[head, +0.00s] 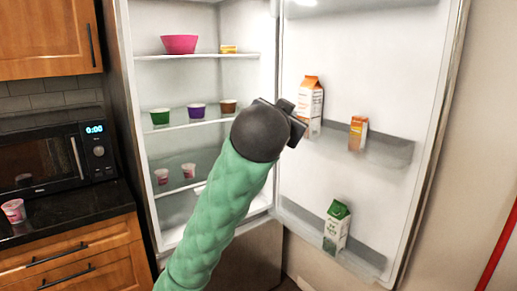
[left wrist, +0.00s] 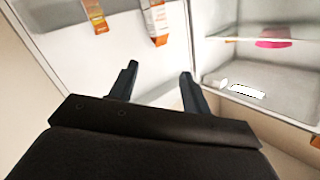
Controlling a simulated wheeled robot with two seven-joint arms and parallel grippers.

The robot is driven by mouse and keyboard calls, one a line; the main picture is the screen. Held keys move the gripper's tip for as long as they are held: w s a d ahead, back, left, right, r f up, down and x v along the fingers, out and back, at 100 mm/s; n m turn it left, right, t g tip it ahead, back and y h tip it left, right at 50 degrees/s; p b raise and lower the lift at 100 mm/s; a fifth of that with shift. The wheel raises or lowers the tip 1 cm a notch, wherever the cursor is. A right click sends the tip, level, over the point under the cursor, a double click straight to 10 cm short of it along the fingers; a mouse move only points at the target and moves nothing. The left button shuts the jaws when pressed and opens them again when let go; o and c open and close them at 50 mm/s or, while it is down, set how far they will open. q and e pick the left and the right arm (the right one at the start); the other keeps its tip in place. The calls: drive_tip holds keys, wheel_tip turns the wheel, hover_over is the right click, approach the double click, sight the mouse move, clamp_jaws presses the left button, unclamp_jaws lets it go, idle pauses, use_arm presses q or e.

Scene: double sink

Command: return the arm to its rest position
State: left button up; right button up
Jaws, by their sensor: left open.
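My left arm (head: 218,215), in a green quilted sleeve, reaches up from the bottom of the head view in front of the open fridge. My left gripper (head: 290,118) is near the inner edge of the fridge door, beside a tall orange and white carton (head: 310,103). In the left wrist view the gripper (left wrist: 158,75) shows two dark fingers spread apart with nothing between them. The carton (left wrist: 157,20) appears beyond the fingers in that view. My right gripper is not in view.
The fridge door (head: 400,65) stands open on the right, with a small orange carton (head: 358,134) and a green-topped carton (head: 336,228) in its racks. Shelves hold a pink bowl (head: 180,44) and several cups. A microwave (head: 55,158) and a cup (head: 14,210) are on the left counter.

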use_arm(q)
drive_tip(key=s+a+f+n+g+y+p, duration=0.1)
drive_tip(key=s+a+f+n+g, duration=0.15)
drive_tip(key=a+f, duration=0.7)
drive_tip(key=s+a+f+n+g+p, duration=0.15)
drive_tip(key=s+f, duration=0.25)
drive_tip(key=f, duration=1.3)
drive_tip(key=s+a+f+n+g+y, duration=0.1)
drive_tip(key=s+a+f+g, duration=0.4)
drive_tip(key=f, duration=0.9)
drive_tip(key=s+a+f+g+p, duration=0.1)
drive_tip(key=s+f+g, duration=0.1)
drive_tip(key=s+f, duration=0.9)
drive_tip(key=s+a+f+n+g+p, duration=0.1)
drive_tip(key=s+a+f+g, duration=0.1)
drive_tip(key=s+f, duration=0.9)
drive_tip(key=s+g, duration=0.1)
drive_tip(key=s, duration=0.3)
drive_tip(key=shift+s+a+f+y, duration=0.3)
drive_tip(key=shift+s+f+y, duration=0.05)
drive_tip(key=shift+y, duration=0.05)
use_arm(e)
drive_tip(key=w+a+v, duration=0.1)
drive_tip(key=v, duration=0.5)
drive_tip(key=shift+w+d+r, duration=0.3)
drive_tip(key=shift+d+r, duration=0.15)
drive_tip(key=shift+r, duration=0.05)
